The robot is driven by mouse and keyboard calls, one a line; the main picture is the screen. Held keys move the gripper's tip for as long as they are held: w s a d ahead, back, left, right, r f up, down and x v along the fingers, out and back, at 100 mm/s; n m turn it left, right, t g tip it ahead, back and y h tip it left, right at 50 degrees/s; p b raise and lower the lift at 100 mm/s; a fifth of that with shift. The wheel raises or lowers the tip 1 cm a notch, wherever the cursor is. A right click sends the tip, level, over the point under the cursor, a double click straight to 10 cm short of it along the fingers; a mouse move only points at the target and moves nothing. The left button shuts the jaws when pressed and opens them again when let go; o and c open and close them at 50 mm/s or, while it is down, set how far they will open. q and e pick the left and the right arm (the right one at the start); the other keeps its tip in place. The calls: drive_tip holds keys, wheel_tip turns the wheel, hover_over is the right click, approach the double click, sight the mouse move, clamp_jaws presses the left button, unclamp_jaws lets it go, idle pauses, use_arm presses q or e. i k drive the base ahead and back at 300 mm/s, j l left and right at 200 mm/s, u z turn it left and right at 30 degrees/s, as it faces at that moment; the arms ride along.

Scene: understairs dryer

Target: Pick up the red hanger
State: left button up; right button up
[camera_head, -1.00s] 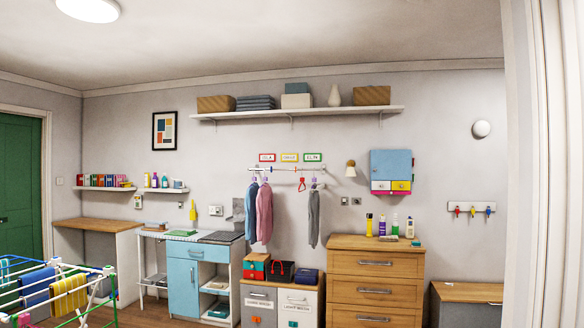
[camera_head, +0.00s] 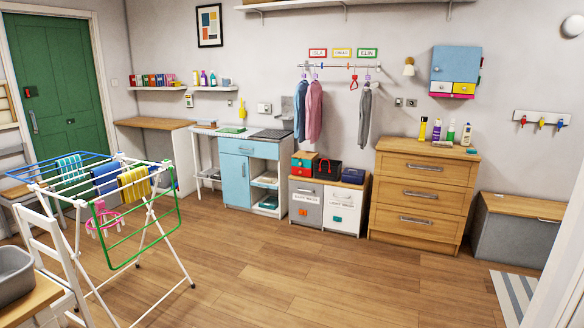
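A small red hanger (camera_head: 354,84) hangs empty on the wall rail (camera_head: 335,67), between the hung clothes. To its left hang a dark blue garment (camera_head: 301,108) and a pink garment (camera_head: 314,110); to its right hangs a grey garment (camera_head: 365,116). The rail is on the far wall, under three coloured name signs. Neither of my grippers shows in the head view.
A drying rack (camera_head: 120,190) with towels stands at left, beside a white chair (camera_head: 50,260). Laundry bins (camera_head: 342,208) stand below the rail, between a blue cabinet (camera_head: 237,180) and a wooden dresser (camera_head: 425,190). The wooden floor (camera_head: 290,270) in the middle is clear.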

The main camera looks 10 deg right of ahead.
sight(355, 77)
drive_tip(key=i+z, duration=0.2)
drive_tip(key=i, duration=2.1)
